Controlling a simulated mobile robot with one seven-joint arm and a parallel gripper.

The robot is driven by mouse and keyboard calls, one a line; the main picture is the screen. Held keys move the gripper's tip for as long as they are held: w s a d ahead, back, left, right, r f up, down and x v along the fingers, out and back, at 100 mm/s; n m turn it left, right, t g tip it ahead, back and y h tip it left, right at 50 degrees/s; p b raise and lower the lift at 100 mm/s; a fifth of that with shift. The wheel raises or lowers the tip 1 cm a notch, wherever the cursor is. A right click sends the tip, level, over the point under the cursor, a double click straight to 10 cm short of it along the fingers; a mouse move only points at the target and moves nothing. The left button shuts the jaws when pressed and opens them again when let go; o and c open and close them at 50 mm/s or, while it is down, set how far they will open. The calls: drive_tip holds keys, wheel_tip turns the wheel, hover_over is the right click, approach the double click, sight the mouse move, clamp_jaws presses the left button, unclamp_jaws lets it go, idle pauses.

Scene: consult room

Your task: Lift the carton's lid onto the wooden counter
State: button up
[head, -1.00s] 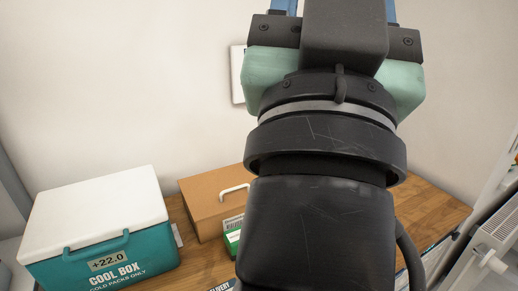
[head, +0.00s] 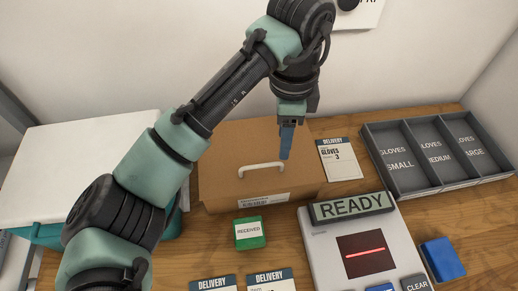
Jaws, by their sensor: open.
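The carton (head: 225,203) is a brown box with a barcode label on its front, standing on the wooden counter (head: 285,236). Its brown lid (head: 228,165) is on top and carries a white arched handle (head: 262,166). My gripper (head: 286,156) points down just right of the handle's right end, over the lid. Its blue fingers overlap in this view, and nothing shows between them. I cannot tell how high they are above the lid.
A white-topped cool box (head: 70,170) stands left, partly behind my arm. A grey glove tray (head: 375,150) with three compartments stands right. A scanner with a READY display (head: 352,206), a green RECEIVED block (head: 249,233), a blue block (head: 442,258) and delivery cards (head: 340,159) occupy the front and middle.

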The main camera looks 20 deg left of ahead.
hover_over(282, 164)
drive_tip(key=f, duration=0.4)
drive_tip(key=shift+s+f+b, duration=0.2)
drive_tip(key=shift+s+b, duration=0.05)
drive_tip(key=shift+b, duration=0.15)
drive_tip(key=shift+w+f, duration=0.15)
drive_tip(key=shift+f, duration=1.25)
drive_tip(key=shift+w+f, duration=0.15)
drive_tip(key=shift+f, duration=1.2)
clamp_jaws()
